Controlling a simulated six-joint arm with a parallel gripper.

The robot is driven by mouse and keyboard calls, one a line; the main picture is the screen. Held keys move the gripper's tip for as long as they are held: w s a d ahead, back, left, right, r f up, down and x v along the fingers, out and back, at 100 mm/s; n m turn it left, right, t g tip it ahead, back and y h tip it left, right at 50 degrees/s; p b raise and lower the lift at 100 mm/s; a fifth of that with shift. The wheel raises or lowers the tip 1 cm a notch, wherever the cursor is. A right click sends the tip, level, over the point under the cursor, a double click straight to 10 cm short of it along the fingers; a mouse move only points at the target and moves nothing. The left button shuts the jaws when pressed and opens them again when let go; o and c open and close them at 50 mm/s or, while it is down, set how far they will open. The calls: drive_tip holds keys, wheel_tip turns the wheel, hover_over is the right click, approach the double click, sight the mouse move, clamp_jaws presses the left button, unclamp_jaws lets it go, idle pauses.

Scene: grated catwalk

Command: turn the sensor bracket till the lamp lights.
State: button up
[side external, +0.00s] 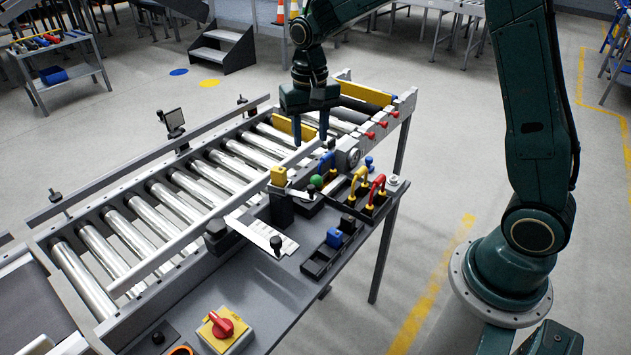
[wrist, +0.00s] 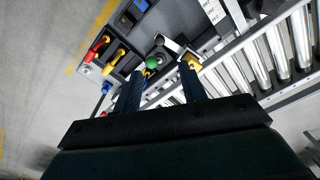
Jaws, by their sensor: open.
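A yellow block (side external: 278,175) sits on a dark upright post at the conveyor's near edge, with a pale metal arm beside it; it looks like the sensor bracket. It also shows in the wrist view (wrist: 194,63), near the right fingertip. A green dome (side external: 317,181) stands just right of it and also shows in the wrist view (wrist: 153,62); it may be the lamp, and I cannot tell if it is lit. My gripper (side external: 310,138) is open, fingers pointing down, above and behind the block.
A black tray (side external: 348,211) with red and yellow handled pieces stands right of the green dome. A black bin (side external: 318,262) with a blue block is nearer. A red rotary switch (side external: 221,324) sits on a yellow box in front. Conveyor rollers (side external: 170,208) run left.

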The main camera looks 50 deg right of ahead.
sight(311, 186)
drive_tip(key=shift+f, duration=0.15)
wheel_tip(311, 186, down, 14)
drive_tip(key=shift+r, duration=0.25)
idle(0.5)
clamp_jaws()
